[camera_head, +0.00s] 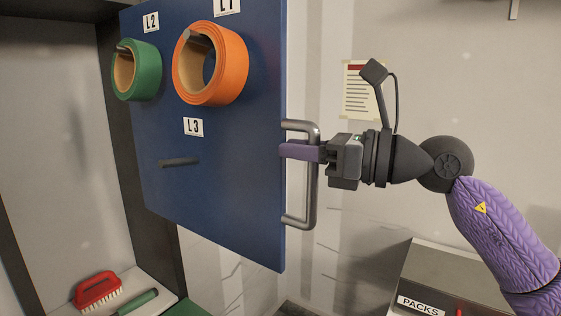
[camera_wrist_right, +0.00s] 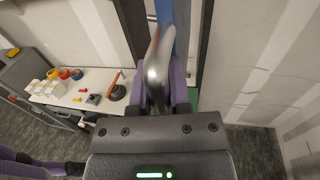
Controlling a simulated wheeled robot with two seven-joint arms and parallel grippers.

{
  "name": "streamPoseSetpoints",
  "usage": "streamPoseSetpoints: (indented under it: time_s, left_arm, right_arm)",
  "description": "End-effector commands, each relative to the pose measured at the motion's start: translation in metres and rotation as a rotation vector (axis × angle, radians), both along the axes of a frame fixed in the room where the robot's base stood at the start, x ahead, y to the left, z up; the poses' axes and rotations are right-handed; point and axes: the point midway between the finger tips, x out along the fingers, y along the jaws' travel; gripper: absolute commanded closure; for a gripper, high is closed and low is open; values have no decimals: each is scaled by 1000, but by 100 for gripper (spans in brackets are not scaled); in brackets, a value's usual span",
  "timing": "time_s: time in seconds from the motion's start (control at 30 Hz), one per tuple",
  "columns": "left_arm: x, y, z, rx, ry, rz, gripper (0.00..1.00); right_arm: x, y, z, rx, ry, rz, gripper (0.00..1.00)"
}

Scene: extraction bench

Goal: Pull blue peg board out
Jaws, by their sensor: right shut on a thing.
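The blue peg board (camera_head: 225,150) stands upright in the middle of the head view, with pegs labelled L1, L2 and L3. An orange roll (camera_head: 240,68) hangs on the L1 peg and a green roll (camera_head: 148,72) on the L2 peg; the L3 peg (camera_head: 179,162) is bare. A metal handle (camera_head: 313,195) is on the board's right edge. My right gripper (camera_head: 300,151) is shut on the upper part of this handle. The handle also shows between the purple fingers in the right wrist view (camera_wrist_right: 158,62). My left gripper is not in the head view.
A dark cabinet frame (camera_head: 118,130) stands left of the board. A red brush (camera_head: 97,290) and a green-handled tool lie at the lower left. A box labelled PACKS (camera_head: 440,275) stands at the lower right. The wrist view shows a white bench (camera_wrist_right: 85,85) with small items.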

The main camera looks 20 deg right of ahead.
Motion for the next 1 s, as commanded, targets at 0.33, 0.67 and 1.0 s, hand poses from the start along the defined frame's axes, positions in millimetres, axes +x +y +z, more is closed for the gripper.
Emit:
streamPoseSetpoints:
  time_s: [0.33,0.67,1.0]
  left_arm:
    - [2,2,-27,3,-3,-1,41]
    - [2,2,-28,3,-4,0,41]
    - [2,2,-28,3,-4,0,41]
  right_arm:
    - [-29,-23,-1,1,-2,-2,100]
    - [-33,-26,0,0,0,0,100]
    - [-33,-26,0,0,0,0,42]
